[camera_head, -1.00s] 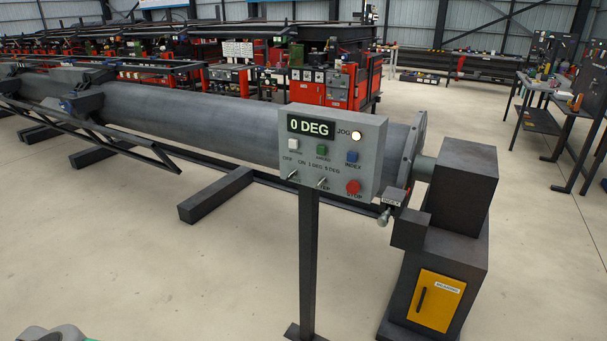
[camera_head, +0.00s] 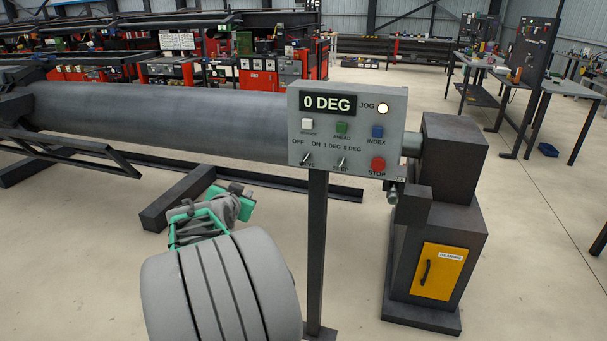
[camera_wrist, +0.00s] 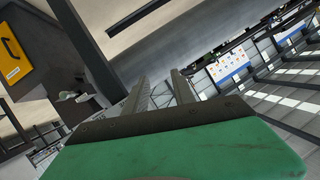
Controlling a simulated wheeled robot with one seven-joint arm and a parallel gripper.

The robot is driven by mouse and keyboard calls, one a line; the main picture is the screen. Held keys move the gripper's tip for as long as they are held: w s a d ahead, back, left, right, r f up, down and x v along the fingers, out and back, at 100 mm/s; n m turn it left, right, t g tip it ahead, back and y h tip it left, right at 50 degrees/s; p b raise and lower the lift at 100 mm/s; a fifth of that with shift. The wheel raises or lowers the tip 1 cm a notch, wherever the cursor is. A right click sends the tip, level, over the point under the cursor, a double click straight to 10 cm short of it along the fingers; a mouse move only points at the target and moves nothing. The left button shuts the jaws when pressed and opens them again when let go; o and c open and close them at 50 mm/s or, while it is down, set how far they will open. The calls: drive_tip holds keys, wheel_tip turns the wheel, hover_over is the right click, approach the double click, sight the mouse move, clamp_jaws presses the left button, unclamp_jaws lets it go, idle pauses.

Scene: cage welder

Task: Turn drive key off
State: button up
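The grey control box (camera_head: 347,131) stands on a dark post in the head view. Its drive key (camera_head: 307,159) is at the lower left of the panel, under the words OFF and ON. The key is small and seems to lean toward the ON side, but I cannot be sure. My gripper (camera_head: 238,204) is at the end of my raised arm, left of the post and below the box, apart from the key. In the wrist view my gripper (camera_wrist: 161,88) shows two dark fingers with a gap and nothing between them. The drive key is not identifiable there.
A second switch (camera_head: 341,163) sits right of the key, with a red STOP button (camera_head: 378,164) beyond it. A large grey pipe (camera_head: 160,108) lies behind the box. A dark machine stand (camera_head: 445,215) with a yellow door (camera_head: 438,271) is on the right.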

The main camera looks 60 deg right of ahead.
sight(303, 162)
drive_tip(key=s+d+m+g+h, duration=0.1)
drive_tip(key=s+d, duration=0.2)
drive_tip(key=d, duration=0.3)
drive_tip(key=s+d+r+m+g+h, duration=0.1)
drive_tip(key=s+d+m+h, duration=0.1)
drive_tip(key=d, duration=0.5)
drive_tip(key=s+d+r+m+h, duration=0.1)
drive_tip(key=s+d+h, duration=0.1)
drive_tip(key=s+d, duration=0.2)
drive_tip(key=shift+s+d+r+m+g, duration=0.1)
drive_tip(key=shift+d+m+g, duration=0.1)
drive_tip(key=shift+d, duration=0.5)
drive_tip(key=shift+s+d+r+m+g, duration=0.1)
drive_tip(key=shift+d+m+g, duration=0.1)
drive_tip(key=shift+d, duration=0.5)
drive_tip(key=shift+w+d, duration=0.1)
drive_tip(key=shift+d, duration=0.3)
clamp_jaws()
drive_tip(key=shift+a+f, duration=0.1)
drive_tip(key=shift+a, duration=0.05)
